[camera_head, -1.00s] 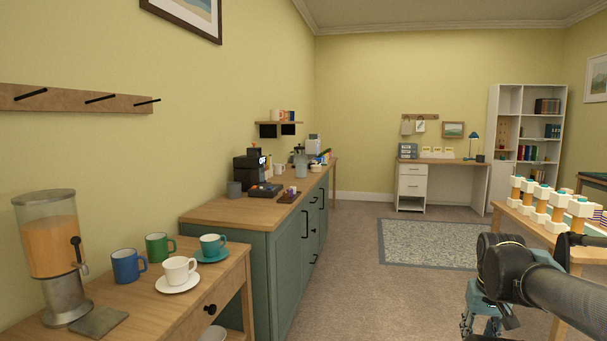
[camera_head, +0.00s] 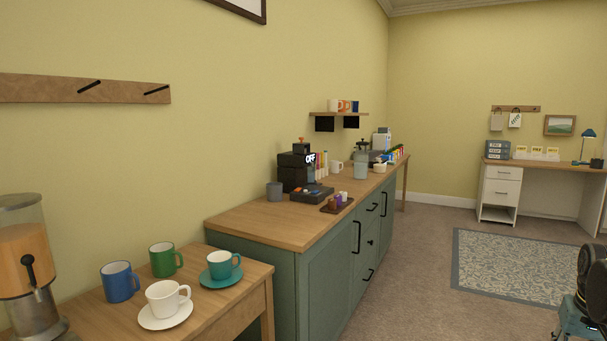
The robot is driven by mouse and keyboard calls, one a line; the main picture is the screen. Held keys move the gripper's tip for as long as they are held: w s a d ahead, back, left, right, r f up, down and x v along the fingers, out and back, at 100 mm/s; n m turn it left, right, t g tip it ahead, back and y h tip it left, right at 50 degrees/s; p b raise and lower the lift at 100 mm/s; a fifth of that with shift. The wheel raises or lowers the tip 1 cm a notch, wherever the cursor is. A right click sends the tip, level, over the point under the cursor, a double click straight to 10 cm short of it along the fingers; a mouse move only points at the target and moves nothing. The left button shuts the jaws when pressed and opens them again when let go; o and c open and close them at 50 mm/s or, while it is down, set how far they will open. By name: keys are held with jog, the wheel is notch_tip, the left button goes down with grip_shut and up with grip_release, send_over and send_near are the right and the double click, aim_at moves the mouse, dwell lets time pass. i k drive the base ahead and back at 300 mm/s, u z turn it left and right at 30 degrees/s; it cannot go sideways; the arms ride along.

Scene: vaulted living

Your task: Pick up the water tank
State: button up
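No part is clearly labelled as the water tank. A black coffee machine (camera_head: 293,172) with a lit "OFF" display stands on the green sideboard (camera_head: 250,228). A pale, greyish translucent container (camera_head: 361,166) stands further back on the same top and may be the tank; at this size I cannot be sure. A small dark grey canister (camera_head: 274,191) stands just left of the machine. My gripper (camera_head: 580,322) is at the lower right edge, partly cut off, far from the sideboard. Its fingertips do not show clearly.
A wooden table (camera_head: 215,300) at near left holds a juice dispenser (camera_head: 25,260), blue and green mugs, and white and teal cups on saucers. A tray (camera_head: 338,205) with small items lies near the sideboard's front edge. Carpet (camera_head: 410,290) right of the sideboard is clear.

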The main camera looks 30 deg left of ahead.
aim_at(311, 172)
jog(key=u, duration=0.45)
jog(key=i, duration=0.95)
jog(key=u, duration=0.95)
jog(key=i, duration=0.35)
jog(key=z, duration=0.3)
jog(key=k, duration=0.6)
jog(key=z, duration=0.9)
jog(key=k, duration=0.7)
jog(key=z, duration=0.7)
jog(key=i, duration=1.75)
jog(key=u, duration=0.4)
jog(key=i, duration=1.1)
jog(key=u, duration=0.3)
